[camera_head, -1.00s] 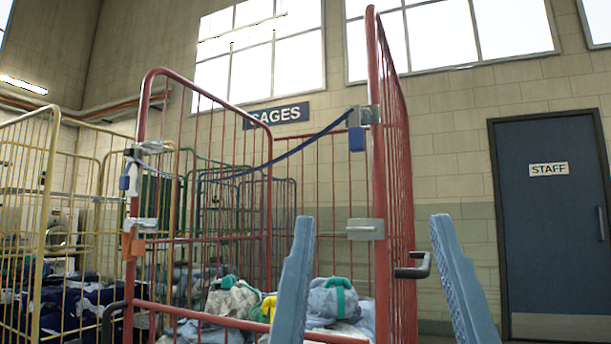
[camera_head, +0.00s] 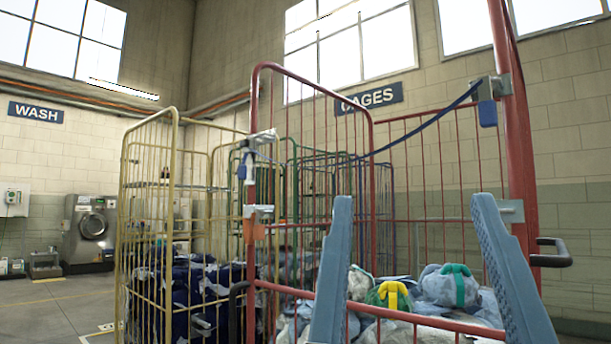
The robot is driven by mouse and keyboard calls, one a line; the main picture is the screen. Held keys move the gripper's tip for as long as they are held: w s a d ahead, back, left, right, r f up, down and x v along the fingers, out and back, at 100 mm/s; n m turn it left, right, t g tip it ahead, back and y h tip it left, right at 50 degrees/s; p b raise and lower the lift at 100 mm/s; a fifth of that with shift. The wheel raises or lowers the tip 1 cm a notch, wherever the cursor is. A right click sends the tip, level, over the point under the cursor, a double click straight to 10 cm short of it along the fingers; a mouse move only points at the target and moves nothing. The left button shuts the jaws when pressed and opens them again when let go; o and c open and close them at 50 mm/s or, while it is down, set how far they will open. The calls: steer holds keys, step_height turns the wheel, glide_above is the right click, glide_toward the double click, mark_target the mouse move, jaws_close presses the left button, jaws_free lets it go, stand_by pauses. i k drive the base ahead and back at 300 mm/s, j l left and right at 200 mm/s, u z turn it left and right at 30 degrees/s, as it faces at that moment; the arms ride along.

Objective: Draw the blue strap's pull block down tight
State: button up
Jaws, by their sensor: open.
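The blue strap (camera_head: 425,128) sags across the open front of a red cage (camera_head: 372,190), between its left and right posts. At its right end a blue block (camera_head: 488,113) hangs below a grey metal bracket (camera_head: 490,88). At its left end is a grey buckle (camera_head: 262,140), with a small blue piece (camera_head: 241,172) below it. I cannot tell which blue piece is the pull block. My gripper (camera_head: 411,198) is open and empty, its two blue fingers apart in front of the cage, below the strap. Its fingers hide parts of the cage.
Tied laundry bags (camera_head: 445,286) fill the cage bottom. An orange piece (camera_head: 256,212) sits on the left post, and a black handle (camera_head: 552,254) juts from the right post. A yellow cage (camera_head: 172,210) stands left. Open floor (camera_head: 62,312) lies at far left.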

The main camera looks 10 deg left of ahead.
mark_target(242, 169)
steer(key=u, duration=0.7)
